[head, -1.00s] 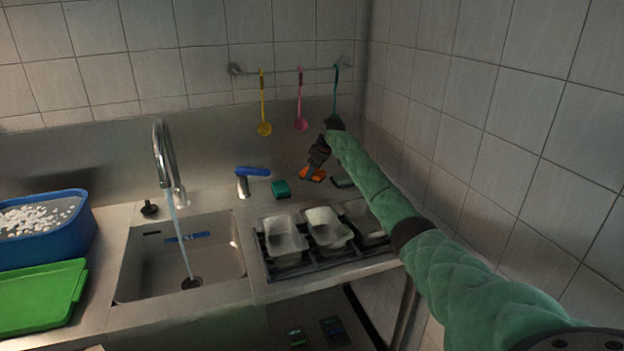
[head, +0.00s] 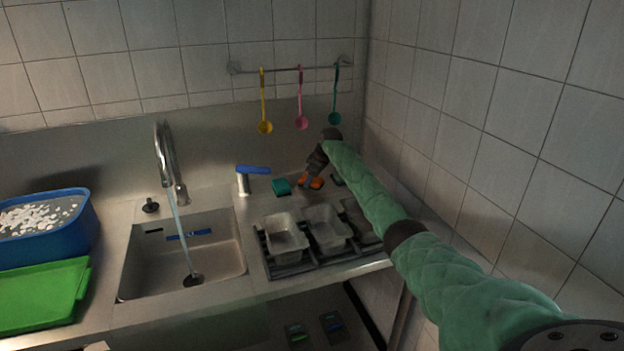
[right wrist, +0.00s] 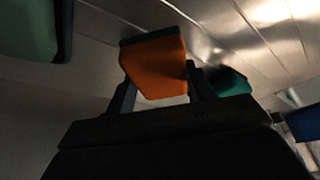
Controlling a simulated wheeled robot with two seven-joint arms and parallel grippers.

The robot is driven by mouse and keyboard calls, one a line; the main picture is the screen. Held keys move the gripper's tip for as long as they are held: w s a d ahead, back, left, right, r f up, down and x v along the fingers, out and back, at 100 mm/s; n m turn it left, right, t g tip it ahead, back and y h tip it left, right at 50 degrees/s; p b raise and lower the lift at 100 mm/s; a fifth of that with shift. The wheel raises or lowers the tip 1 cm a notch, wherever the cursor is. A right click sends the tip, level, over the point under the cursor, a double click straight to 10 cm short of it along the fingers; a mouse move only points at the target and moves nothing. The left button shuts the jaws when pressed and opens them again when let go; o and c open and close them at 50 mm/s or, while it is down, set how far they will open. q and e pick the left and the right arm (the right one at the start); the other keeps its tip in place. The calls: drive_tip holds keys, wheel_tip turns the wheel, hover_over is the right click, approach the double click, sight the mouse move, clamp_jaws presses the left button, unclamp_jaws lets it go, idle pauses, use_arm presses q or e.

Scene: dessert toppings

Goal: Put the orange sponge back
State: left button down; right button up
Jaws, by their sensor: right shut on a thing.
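The orange sponge (head: 317,183) is at the back of the counter, right of the blue-handled tap. It also shows in the right wrist view (right wrist: 154,65), between the two fingers. My right gripper (head: 309,184) is shut on it, and its dark fingers and wrist partly cover the sponge in the head view. Whether the sponge touches the counter or is just above it, I cannot tell. A teal sponge (head: 281,186) lies just left of it. A dark green sponge (head: 337,181) lies just right, partly hidden by my arm. My left gripper is out of view.
Metal trays (head: 285,238) sit in a black rack in front of the sponges. A sink (head: 215,262) with running water is left of them, with a blue tub (head: 80,235) and green lid (head: 40,295) farther left. Ladles (head: 301,122) hang from a wall rail. A tiled wall stands right.

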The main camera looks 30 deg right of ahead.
drive_tip(key=o, duration=0.9)
drive_tip(key=shift+s+d+r, duration=0.2)
drive_tip(key=shift+r, duration=0.35)
use_arm(q)
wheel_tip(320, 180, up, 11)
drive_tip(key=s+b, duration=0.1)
drive_tip(key=b, duration=0.1)
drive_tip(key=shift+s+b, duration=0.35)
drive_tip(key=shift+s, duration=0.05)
use_arm(e)
drive_tip(key=shift+v, duration=5.5)
drive_tip(key=shift+a, duration=0.1)
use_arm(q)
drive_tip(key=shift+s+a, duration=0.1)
